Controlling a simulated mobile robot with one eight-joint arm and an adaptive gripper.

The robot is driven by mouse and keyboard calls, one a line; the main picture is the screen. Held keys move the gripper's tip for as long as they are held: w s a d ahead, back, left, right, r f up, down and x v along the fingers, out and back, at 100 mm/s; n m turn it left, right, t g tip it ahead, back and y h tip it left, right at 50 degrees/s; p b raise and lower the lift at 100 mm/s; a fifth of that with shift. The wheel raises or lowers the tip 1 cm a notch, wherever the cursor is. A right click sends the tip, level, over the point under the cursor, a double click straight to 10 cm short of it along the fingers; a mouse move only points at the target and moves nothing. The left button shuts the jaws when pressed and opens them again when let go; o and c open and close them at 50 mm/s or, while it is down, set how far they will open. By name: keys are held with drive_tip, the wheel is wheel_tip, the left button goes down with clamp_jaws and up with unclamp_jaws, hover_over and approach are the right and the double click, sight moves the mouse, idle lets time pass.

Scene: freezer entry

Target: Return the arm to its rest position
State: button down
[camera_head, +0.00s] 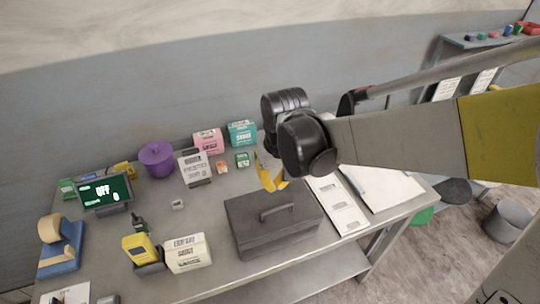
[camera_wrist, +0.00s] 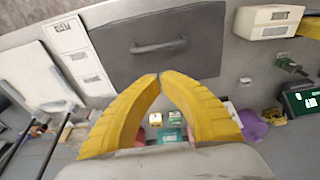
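My gripper (camera_head: 270,185) hangs above the metal table, just behind the dark grey box with a handle (camera_head: 272,218). In the wrist view my gripper's two yellow fingers (camera_wrist: 160,75) meet at their tips, with nothing visible between them. The wrist view shows the grey box (camera_wrist: 155,45) just beyond the fingertips. My arm reaches in from the right in the head view, across the right part of the table.
The metal table (camera_head: 215,200) holds a purple pot (camera_head: 156,158), a green-screen display (camera_head: 105,192), a yellow device (camera_head: 139,248), a white box (camera_head: 188,253) and a clipboard (camera_head: 385,186). Small cartons stand along the back wall. A grey stool (camera_head: 507,220) stands at right.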

wheel_tip(320, 180, up, 8)
drive_tip(key=s+f+p, duration=0.1)
drive_tip(key=s+p, duration=0.1)
drive_tip(key=s+d+f+m+t+b, duration=0.1)
drive_tip(key=s+d+f+t+b, duration=0.1)
drive_tip(key=s+d+f+b, duration=0.2)
drive_tip(key=s+d+f+m+t+b, duration=0.2)
drive_tip(key=s+d+f+b, duration=0.3)
drive_tip(key=d+b, duration=0.4)
drive_tip(key=shift+s+f+t, duration=0.2)
drive_tip(key=shift+s+t, duration=0.2)
drive_tip(key=shift+t, duration=0.3)
drive_tip(key=shift+d, duration=0.1)
